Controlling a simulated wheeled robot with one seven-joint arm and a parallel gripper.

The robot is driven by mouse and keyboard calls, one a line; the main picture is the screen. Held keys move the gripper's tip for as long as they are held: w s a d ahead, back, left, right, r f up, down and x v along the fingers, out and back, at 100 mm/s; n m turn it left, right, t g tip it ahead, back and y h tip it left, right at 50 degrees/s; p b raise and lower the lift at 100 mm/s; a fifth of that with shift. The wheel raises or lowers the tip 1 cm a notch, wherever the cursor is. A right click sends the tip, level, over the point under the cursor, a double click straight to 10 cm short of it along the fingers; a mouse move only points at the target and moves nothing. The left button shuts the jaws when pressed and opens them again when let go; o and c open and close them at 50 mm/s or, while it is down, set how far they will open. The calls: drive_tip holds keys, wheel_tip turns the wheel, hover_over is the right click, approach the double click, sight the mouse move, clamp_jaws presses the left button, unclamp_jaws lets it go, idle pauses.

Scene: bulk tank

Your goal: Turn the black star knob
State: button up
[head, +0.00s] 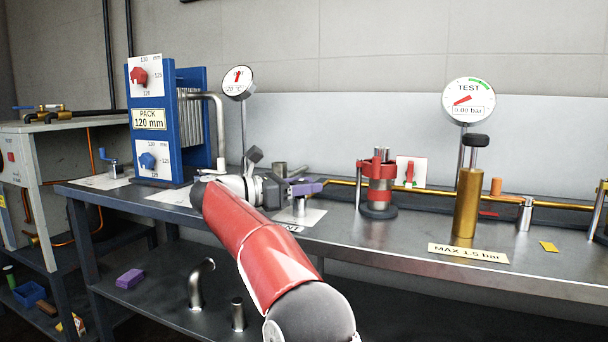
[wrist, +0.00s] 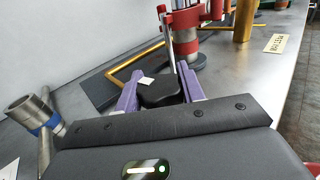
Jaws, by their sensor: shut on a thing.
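The black star knob (wrist: 161,93) is between the two purple fingers of my gripper (wrist: 160,78) in the wrist view. A small white mark shows on its top. My gripper is shut on it, with one finger on each side. In the head view my gripper (head: 307,188) is over the bench, above a short metal post on a white plate (head: 312,216). The knob cannot be made out there, as the fingers and wrist cover it.
A red clamp-like fitting (head: 377,170) stands to the right along a brass pipe (head: 430,191). A brass pump (head: 467,205) and test gauge (head: 468,100) are further right. A blue plate pack (head: 143,95) stands left. The bench front is mostly clear.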

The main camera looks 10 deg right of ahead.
drive_tip(key=shift+s+r+m+g+p, duration=0.1)
drive_tip(key=shift+m+g+p, duration=0.9)
drive_tip(key=shift+g, duration=0.6)
drive_tip(key=o, duration=1)
drive_tip(key=shift+d, duration=0.1)
drive_tip(key=a+p, duration=0.1)
drive_tip(key=a, duration=0.7)
drive_tip(key=shift+p, duration=0.4)
